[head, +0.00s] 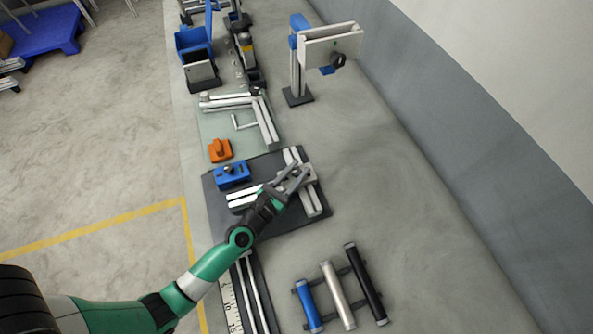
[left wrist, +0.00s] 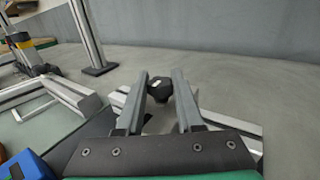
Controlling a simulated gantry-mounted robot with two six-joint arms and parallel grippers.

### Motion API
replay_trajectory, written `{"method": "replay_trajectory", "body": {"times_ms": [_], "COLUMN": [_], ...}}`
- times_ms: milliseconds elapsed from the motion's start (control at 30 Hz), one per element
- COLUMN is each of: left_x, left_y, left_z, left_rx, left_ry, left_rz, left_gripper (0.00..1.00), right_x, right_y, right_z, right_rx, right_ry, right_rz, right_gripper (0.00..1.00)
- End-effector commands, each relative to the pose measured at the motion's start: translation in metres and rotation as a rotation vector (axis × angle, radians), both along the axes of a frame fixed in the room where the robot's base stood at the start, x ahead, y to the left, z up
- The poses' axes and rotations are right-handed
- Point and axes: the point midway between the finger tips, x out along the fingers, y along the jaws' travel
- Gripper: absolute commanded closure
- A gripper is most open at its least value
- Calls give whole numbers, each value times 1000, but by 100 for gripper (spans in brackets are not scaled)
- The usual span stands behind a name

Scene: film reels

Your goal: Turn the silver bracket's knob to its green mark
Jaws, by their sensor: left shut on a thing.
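The silver bracket (head: 313,203), made of pale aluminium profiles, lies on a dark mat (head: 225,213) in the head view. My left gripper (head: 296,178) reaches over its upper part from the lower left. In the left wrist view, the black knob (left wrist: 160,91) sits between the tips of the two grey fingers of the left gripper (left wrist: 162,84), which is shut on it. A small pale mark shows on top of the knob. My right gripper is not in view.
A blue block (head: 232,176) and an orange block (head: 220,150) lie close to the left. A post with a clamp (head: 298,75) stands farther back. A rack of blue, silver and black tubes (head: 336,293) lies nearer. The bench to the right is clear.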

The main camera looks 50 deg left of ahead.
Motion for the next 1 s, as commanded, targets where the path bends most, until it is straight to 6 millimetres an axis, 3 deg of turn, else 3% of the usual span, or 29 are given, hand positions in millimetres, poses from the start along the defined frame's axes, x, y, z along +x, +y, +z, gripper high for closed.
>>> {"method": "replay_trajectory", "body": {"times_ms": [400,1000], "left_x": [0,-1], "left_y": [4,0], "left_z": [-6,-2], "left_rx": [0,2], "left_ry": [-2,4], "left_rz": [-224,-518], "left_gripper": [100,100], "right_x": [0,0], "right_y": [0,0], "right_z": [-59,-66], "right_rx": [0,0], "right_ry": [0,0], "right_rz": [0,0], "right_gripper": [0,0]}}
